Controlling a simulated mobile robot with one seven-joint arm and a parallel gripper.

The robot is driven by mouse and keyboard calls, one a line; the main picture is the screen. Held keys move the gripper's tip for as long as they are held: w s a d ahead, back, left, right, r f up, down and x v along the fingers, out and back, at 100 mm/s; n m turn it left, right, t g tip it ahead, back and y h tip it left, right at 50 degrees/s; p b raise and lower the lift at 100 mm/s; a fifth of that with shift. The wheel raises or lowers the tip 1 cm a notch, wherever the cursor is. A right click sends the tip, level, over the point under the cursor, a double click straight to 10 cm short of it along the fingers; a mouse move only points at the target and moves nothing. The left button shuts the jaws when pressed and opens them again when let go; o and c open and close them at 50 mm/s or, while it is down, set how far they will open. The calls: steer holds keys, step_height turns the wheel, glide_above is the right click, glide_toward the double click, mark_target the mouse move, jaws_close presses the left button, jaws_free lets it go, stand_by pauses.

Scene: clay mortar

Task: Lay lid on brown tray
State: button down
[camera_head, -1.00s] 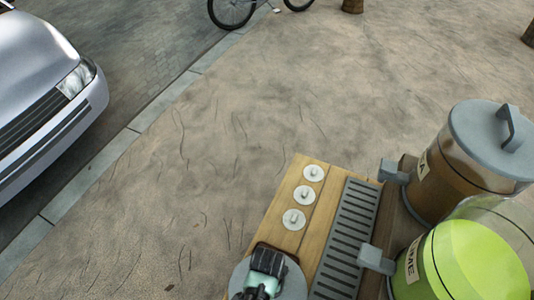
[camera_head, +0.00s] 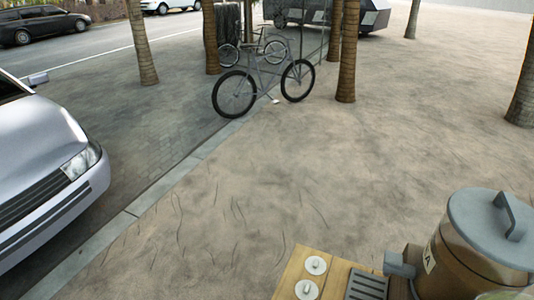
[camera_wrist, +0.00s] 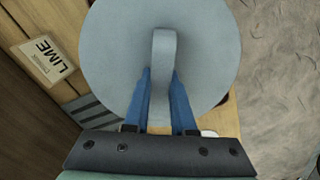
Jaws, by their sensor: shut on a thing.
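A round grey lid (camera_wrist: 210,50) with a raised bar handle fills the upper middle of the wrist view. My gripper (camera_wrist: 160,72) has its two blue fingers on either side of the handle, shut on it. The lid covers most of what lies under it, so I cannot tell whether it rests on something or hangs above it. The brown tray cannot be made out in either view now. My gripper and this lid are outside the head view.
A wooden board (camera_head: 285,284) with white discs (camera_head: 316,265) and a dark grille (camera_head: 367,285) is at bottom. A lidded container (camera_head: 455,265) with a tap stands right of it. A LIME label (camera_wrist: 45,58) is left in the wrist view.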

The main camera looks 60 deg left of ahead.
steer(key=shift+f+b, duration=0.3)
steer(key=shift+f, duration=0.15)
steer(key=shift+c, duration=0.9)
jaws_free()
step_height(320, 180, up, 8)
steer(key=p, duration=0.8)
steer(key=shift+r, duration=0.1)
